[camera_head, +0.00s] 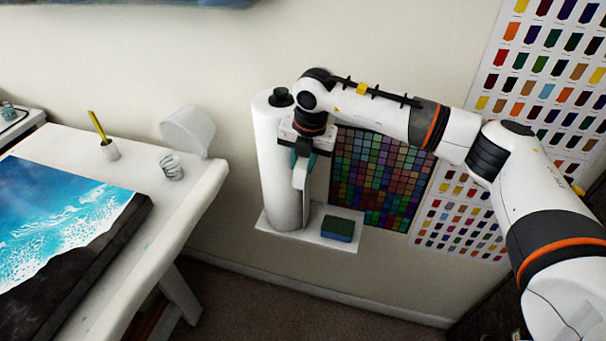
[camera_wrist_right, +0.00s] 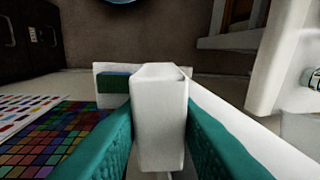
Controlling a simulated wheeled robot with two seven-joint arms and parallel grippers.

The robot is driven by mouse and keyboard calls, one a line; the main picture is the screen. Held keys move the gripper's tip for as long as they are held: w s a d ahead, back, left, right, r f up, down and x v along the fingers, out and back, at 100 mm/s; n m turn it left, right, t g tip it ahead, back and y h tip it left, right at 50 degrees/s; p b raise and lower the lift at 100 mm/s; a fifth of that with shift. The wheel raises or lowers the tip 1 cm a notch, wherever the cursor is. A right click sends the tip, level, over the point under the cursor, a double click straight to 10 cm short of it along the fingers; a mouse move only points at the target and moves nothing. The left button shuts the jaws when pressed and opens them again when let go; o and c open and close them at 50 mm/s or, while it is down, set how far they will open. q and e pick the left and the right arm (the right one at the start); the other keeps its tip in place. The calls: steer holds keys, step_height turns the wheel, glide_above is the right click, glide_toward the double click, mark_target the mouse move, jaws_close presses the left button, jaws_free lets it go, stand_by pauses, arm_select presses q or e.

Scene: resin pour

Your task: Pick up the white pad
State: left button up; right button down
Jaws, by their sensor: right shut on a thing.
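The white pad (camera_wrist_right: 159,110) is a pale block standing between the two teal fingers of my right gripper (camera_wrist_right: 160,135) in the right wrist view. The fingers press on its two sides. In the head view the right gripper (camera_head: 302,160) points down beside a white cylinder, and the pad (camera_head: 300,178) hangs below it, above the small white shelf (camera_head: 262,222). I cannot tell whether the pad's lower end touches anything. My left gripper is in neither view.
The white cylinder (camera_head: 277,165) stands on the shelf at the left of the pad. A green and blue sponge (camera_head: 338,228) lies on the shelf's right part.

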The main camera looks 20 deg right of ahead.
mark_target(303, 160)
step_height(303, 160, up, 23)
steer(key=b, duration=0.4)
steer(key=s+a+r+b, duration=0.1)
steer(key=s+a+r, duration=0.1)
steer(key=s, duration=0.3)
steer(key=shift+a, duration=0.7)
steer(key=shift+r, duration=0.1)
stand_by(0.6)
